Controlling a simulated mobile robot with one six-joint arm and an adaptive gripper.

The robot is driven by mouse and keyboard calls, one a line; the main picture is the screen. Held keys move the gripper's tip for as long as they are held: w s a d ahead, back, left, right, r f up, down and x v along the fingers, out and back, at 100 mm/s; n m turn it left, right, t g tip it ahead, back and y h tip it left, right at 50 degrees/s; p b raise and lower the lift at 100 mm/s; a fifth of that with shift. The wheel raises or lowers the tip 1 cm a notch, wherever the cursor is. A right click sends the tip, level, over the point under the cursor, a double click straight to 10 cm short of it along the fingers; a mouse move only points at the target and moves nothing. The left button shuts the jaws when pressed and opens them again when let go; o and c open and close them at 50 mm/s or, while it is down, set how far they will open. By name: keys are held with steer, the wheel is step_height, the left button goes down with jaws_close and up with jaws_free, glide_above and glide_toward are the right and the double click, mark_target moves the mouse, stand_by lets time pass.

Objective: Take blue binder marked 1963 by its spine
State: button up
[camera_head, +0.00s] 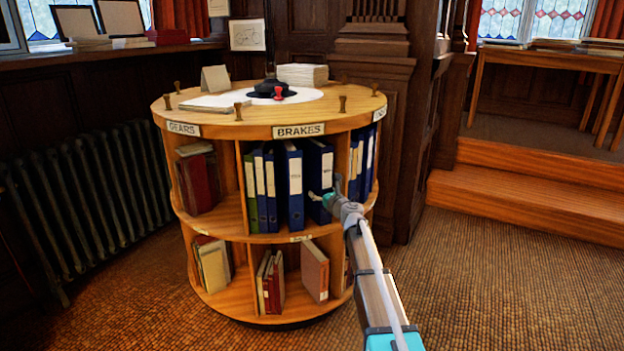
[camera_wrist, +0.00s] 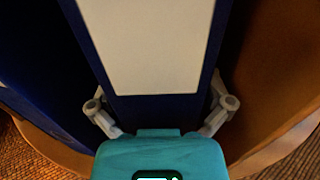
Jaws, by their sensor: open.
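A blue binder (camera_head: 320,172) with a white spine label stands upright at the right end of the BRAKES compartment. It fills the middle of the wrist view (camera_wrist: 155,50), its label blank or unreadable there, so I cannot confirm 1963. My gripper (camera_head: 324,198) is at the lower part of this spine. In the wrist view, my open gripper (camera_wrist: 161,104) has one finger on each side of the spine. I cannot tell whether the fingers touch it. Another blue binder (camera_head: 292,185) stands to its left, with narrower blue and green binders further left.
The round wooden bookcase (camera_head: 290,131) has a wooden divider (camera_wrist: 275,60) close on the right of the binder. More blue binders (camera_head: 361,160) stand beyond it. Books (camera_head: 315,270) are on the lower shelf. A radiator (camera_head: 85,190) is at left; wooden steps (camera_head: 520,200) are at right.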

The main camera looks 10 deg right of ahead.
stand_by(0.6)
steer(key=c, duration=1.2)
